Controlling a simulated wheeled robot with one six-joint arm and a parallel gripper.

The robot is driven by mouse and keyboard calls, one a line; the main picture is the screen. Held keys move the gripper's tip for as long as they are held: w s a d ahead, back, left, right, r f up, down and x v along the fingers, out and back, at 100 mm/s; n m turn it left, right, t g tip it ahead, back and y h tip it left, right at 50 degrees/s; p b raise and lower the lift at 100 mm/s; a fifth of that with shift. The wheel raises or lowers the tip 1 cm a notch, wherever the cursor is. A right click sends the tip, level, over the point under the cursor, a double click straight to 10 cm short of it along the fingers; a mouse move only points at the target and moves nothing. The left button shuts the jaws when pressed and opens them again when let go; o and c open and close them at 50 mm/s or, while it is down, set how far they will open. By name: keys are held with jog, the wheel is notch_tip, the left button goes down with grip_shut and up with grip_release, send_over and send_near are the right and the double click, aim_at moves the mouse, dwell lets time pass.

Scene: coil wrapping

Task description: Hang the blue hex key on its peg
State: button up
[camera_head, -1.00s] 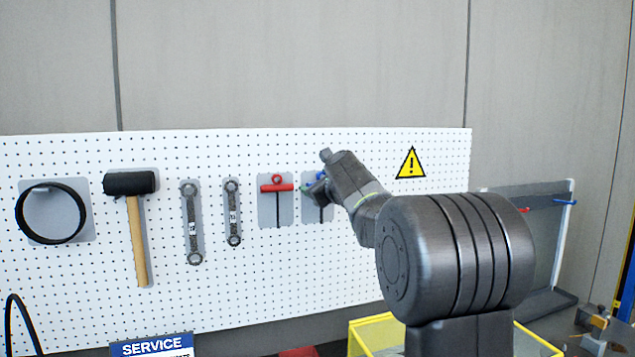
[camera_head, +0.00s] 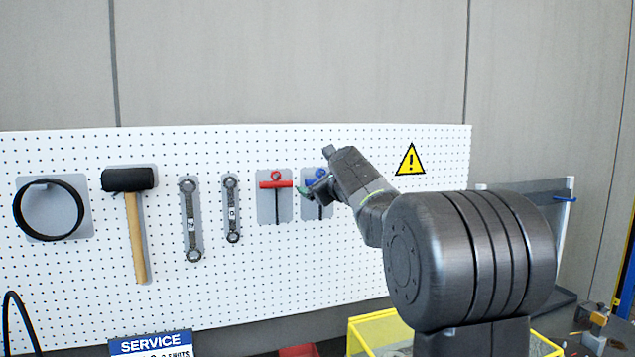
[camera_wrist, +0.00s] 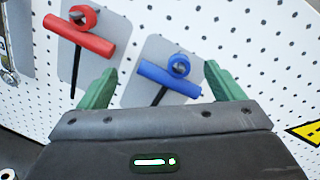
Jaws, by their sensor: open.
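The blue hex key (camera_wrist: 168,78) hangs by its ring on a peg on the white pegboard, over a grey backing patch (camera_wrist: 192,50). Its dark shaft points down and is partly hidden behind my gripper in the wrist view. In the head view the blue key (camera_head: 324,179) shows just beyond my gripper (camera_head: 308,192). My gripper (camera_wrist: 157,88) is open, its green fingers on either side of the blue handle, with visible gaps. How far the fingertips are from the board is hard to tell.
A red hex key (camera_wrist: 80,35) hangs close on the left. Further left hang two wrenches (camera_head: 190,222), a mallet (camera_head: 128,181) and a black ring (camera_head: 18,212). A yellow bin (camera_head: 362,338) stands below. A warning sign (camera_head: 410,160) is on the right.

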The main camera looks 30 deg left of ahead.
jog(key=b+v, duration=0.3)
jog(key=v, duration=0.9)
jog(key=shift+r, duration=0.1)
jog(key=p+x, duration=0.4)
jog(key=x, duration=0.9)
jog(key=shift+w+a, duration=0.2)
jog(key=shift+a, duration=0.15)
jog(key=shift+s+d, duration=0.15)
jog(key=shift+d, duration=0.1)
jog(key=shift+a, duration=0.1)
